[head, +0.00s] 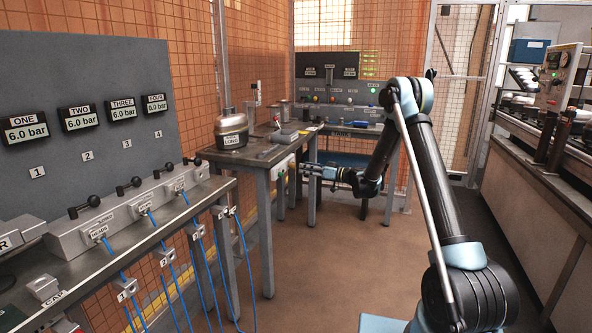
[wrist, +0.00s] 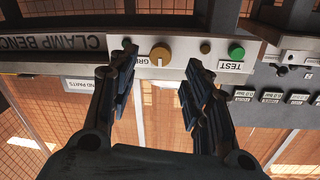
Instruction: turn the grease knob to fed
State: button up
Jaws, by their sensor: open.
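The grease knob (wrist: 160,55) is a round yellow-orange knob on a pale panel (wrist: 178,48). Its label beside it reads "GRE" before my finger covers the rest. The wrist view looks upside down, and I cannot tell which way the knob points. My gripper (wrist: 160,72) is open, with one finger on each side of the knob in that view and empty space between them. I cannot tell whether the fingers touch the panel. In the head view my gripper (head: 306,171) is beside the front edge of the middle bench, and the knob is too small to make out.
A green button (wrist: 236,52) labelled TEST and a small dark knob (wrist: 205,47) sit right of the grease knob. A gauge bench (head: 125,225) stands left. The floor (head: 345,270) is clear.

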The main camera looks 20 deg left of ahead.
aim_at(294, 166)
jog(key=a, duration=0.3)
jog(key=w+a, duration=0.1)
jog(key=a, duration=0.2)
jog(key=shift+w+a, duration=0.1)
jog(key=shift+a, duration=0.05)
jog(key=shift+c, duration=0.2)
jog(key=c, duration=1)
